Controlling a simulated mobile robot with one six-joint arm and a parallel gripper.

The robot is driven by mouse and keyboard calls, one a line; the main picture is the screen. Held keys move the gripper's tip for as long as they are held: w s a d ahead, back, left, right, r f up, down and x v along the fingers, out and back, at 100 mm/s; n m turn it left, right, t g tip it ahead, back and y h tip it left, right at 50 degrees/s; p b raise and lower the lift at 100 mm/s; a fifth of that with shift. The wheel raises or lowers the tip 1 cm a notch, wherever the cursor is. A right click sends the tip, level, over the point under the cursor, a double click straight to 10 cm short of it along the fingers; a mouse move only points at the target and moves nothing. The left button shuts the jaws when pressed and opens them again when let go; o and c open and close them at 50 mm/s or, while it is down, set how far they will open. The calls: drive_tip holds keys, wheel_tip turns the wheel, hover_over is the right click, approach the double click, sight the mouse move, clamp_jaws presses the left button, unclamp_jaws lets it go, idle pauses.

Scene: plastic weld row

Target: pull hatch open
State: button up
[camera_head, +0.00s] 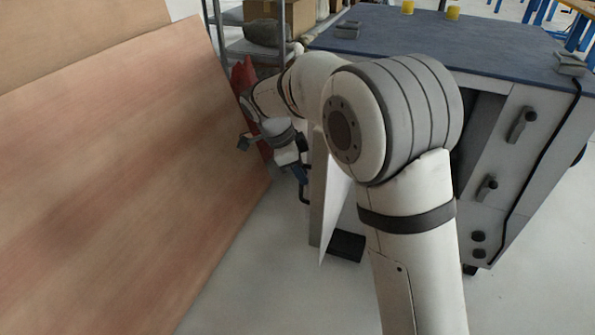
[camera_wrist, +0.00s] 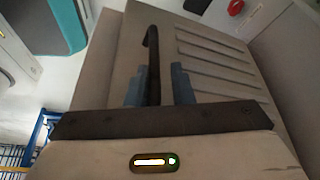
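The hatch is a pale panel (camera_head: 332,205) standing out from the front of the blue-topped cabinet (camera_head: 435,40), with a dark opening to its right, so it looks swung open. My arm hides part of it. In the wrist view the hatch face (camera_wrist: 215,65) has slanted louvre slots and a black bar handle (camera_wrist: 152,60). My gripper (camera_wrist: 162,88) has its two blue-grey fingers on either side of this handle. The handle is close to the left finger, and a narrow gap shows at the right finger. In the head view my gripper (camera_head: 301,174) is at the hatch's left side.
A large wooden panel (camera_head: 130,170) fills the left, close to my gripper. Shelving with boxes (camera_head: 265,25) stands behind. The cabinet front has dark handles (camera_head: 521,124) at right. Grey floor (camera_head: 270,285) is clear between the wooden panel and the hatch.

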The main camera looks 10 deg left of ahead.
drive_tip(key=o, duration=0.3)
drive_tip(key=p+v, duration=0.3)
drive_tip(key=v, duration=0.4)
drive_tip(key=shift+a+r, duration=0.1)
drive_tip(key=shift+r, duration=0.2)
drive_tip(key=shift+s, duration=0.1)
